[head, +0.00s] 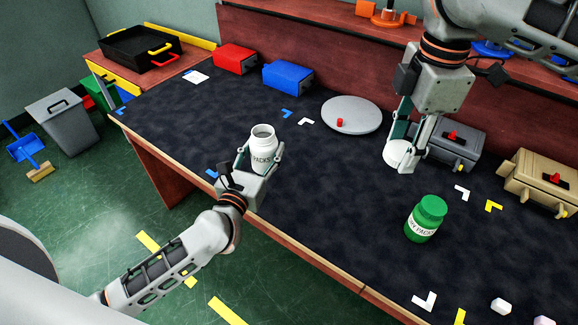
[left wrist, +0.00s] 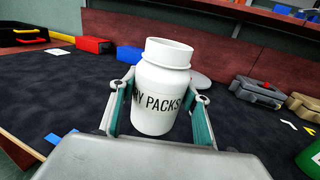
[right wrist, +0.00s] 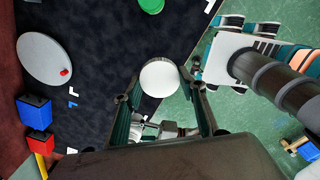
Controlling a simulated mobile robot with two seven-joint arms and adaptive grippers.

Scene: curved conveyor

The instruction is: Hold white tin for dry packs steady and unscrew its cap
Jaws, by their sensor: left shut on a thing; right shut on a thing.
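The white tin (head: 263,148), lettered "PACKS", is held upright by my left gripper (head: 258,165) near the table's front edge; its top is uncapped. In the left wrist view the tin (left wrist: 163,90) sits between the two fingers, and its lower end is partly hidden by the gripper. My right gripper (head: 405,155) points down over the table to the right, shut on the white cap (head: 398,154). The cap (right wrist: 160,77) also shows between the fingertips in the right wrist view, well apart from the tin.
A green jar (head: 426,218) with a green cap stands at the right. A grey round plate (head: 352,115) with a small red knob lies behind. Red (head: 235,58) and blue (head: 288,75) boxes, plus grey (head: 450,150) and tan (head: 543,180) boxes, line the back. The table's middle is fairly clear.

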